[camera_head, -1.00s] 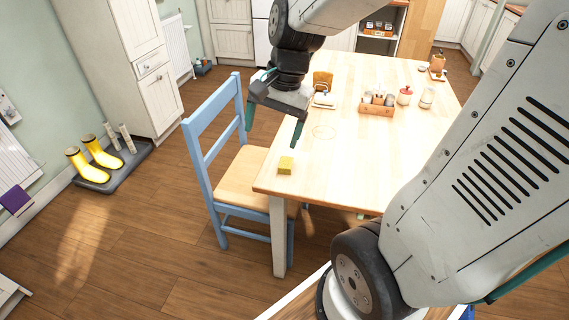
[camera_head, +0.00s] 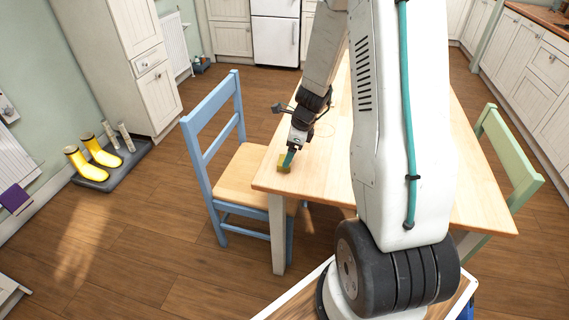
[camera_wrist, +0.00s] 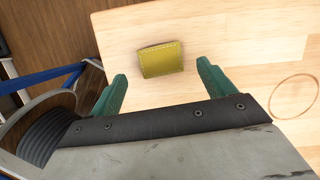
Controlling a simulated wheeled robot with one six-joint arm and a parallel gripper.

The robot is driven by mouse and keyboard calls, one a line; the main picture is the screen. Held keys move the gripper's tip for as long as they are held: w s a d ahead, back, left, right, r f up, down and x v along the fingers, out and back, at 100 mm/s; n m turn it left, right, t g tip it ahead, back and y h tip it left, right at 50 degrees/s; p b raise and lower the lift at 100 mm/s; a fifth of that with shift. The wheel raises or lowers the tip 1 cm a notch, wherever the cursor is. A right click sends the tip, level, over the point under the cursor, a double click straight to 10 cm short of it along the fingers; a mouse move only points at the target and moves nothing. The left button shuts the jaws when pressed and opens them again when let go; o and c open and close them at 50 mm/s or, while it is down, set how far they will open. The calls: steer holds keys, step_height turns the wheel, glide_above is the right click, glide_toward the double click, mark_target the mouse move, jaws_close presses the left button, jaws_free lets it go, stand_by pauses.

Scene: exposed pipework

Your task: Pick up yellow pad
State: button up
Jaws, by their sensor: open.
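The yellow pad (camera_head: 284,163) is a small block lying on the wooden table (camera_head: 330,172), near its left front corner. In the wrist view the pad (camera_wrist: 161,59) lies just beyond the fingertips, roughly centred between them. My gripper (camera_head: 290,156) is low over the table at the pad and partly covers it in the head view. In the wrist view my gripper (camera_wrist: 161,72) has its two green fingers wide apart, with nothing between them. I cannot tell the exact height of the fingertips above the tabletop.
A blue chair (camera_head: 222,160) stands close against the table's left side. A green chair (camera_head: 511,165) stands at the right. My arm hides much of the table's middle and back. A ring mark (camera_wrist: 294,96) shows on the bare tabletop.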

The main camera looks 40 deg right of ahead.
steer(key=x, duration=0.4)
steer(key=shift+w+f, duration=0.1)
steer(key=shift+f, duration=0.05)
steer(key=c, duration=1.1)
steer(key=shift+o, duration=0.2)
steer(key=shift+r, duration=0.75)
steer(key=shift+w+v, duration=0.25)
steer(key=shift+v, duration=0.9)
steer(key=s, duration=0.5)
steer(key=s+d+r, duration=0.1)
steer(key=s, duration=0.4)
steer(key=s+d, duration=0.1)
steer(key=s, duration=0.5)
steer(key=shift+d+r, duration=0.2)
steer(key=shift+d, duration=0.05)
